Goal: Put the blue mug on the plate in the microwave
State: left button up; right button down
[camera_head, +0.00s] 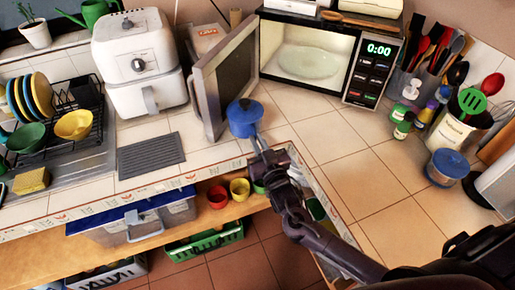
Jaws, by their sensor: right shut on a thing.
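The blue mug (244,119) is above the counter's front edge, just in front of the open microwave door. My right gripper (257,140) is shut on the mug from its near side. Its fingertips are small here, and the exact hold is partly hidden. The microwave (376,70) stands at the back with its door (226,80) swung open to the left. A pale plate (309,63) lies inside, with nothing seen on it. My left gripper is not in view.
The white air fryer (138,60) stands left of the door. Bottles (403,124), utensil holders and a blue-lidded pot (446,166) stand at the right. Tiled counter (330,135) in front of the microwave is clear. A shelf below holds small coloured cups (239,188).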

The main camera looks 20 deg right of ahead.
jog(key=f, duration=0.1)
jog(key=f+p, duration=0.1)
jog(key=f, duration=0.1)
jog(key=shift+w+f, duration=0.2)
jog(key=shift+f, duration=0.05)
jog(key=shift+f, duration=0.1)
jog(key=c, duration=2)
grip_release()
jog(key=shift+f, duration=0.2)
jog(key=o, duration=0.5)
jog(key=shift+r, duration=0.1)
